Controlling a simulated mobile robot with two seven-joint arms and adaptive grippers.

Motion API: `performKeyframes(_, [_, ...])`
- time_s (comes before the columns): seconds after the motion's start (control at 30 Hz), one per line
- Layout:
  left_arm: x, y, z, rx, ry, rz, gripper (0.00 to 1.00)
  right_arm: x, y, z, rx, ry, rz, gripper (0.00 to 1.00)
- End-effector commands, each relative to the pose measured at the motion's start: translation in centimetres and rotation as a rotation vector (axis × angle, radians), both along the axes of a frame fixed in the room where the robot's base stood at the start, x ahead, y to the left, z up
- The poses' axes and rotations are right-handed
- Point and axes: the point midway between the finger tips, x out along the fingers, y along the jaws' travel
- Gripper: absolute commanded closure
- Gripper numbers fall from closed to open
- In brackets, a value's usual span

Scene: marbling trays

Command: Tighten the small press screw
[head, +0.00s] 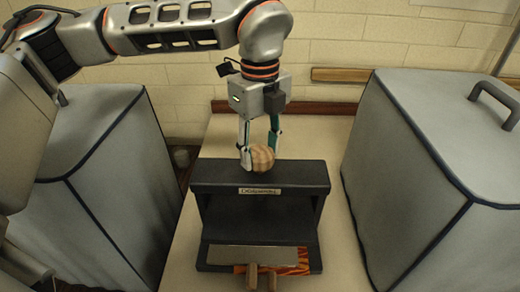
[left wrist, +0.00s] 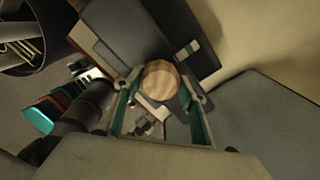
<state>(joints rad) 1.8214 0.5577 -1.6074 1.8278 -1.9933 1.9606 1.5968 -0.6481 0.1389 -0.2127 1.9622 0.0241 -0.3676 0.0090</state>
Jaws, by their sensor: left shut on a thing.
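The small press is a dark frame (head: 225,175) with a pale label on its top beam, standing upright on the pale table in the head view. Its screw has a round, striped wooden knob (head: 263,158) above the top beam. My left gripper (head: 259,154) comes down from above, its fingers on either side of the knob and shut on it. In the left wrist view, the knob (left wrist: 160,80) sits between the two fingers, with the dark press behind it. The screw's shaft is hidden. My right gripper is not in view.
Grey covered boxes with dark piping stand at the left (head: 105,190) and right (head: 415,150) of the press. A grey plate (head: 250,256) and wooden-handled pieces (head: 252,277) lie at the press's base. Bare table (head: 310,140) shows behind it.

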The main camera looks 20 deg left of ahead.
Motion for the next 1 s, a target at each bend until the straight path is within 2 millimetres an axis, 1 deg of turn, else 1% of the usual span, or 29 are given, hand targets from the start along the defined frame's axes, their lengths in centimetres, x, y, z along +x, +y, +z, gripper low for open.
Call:
performKeyframes(0.2, [0.08, -0.02, 0.19, -0.001, -0.003, -0.204, 0.81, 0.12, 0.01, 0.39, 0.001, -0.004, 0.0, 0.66])
performKeyframes(0.5, [0.08, -0.06, 0.19, -0.001, -0.003, -0.446, 0.81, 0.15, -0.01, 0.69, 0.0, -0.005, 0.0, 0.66])
performKeyframes(0.7, [0.09, -0.06, 0.18, -0.001, -0.003, -0.554, 0.81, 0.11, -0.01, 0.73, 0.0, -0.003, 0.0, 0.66])
performKeyframes(1.0, [0.12, -0.08, 0.19, -0.002, -0.004, -0.629, 0.81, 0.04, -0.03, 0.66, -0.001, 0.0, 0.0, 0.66])
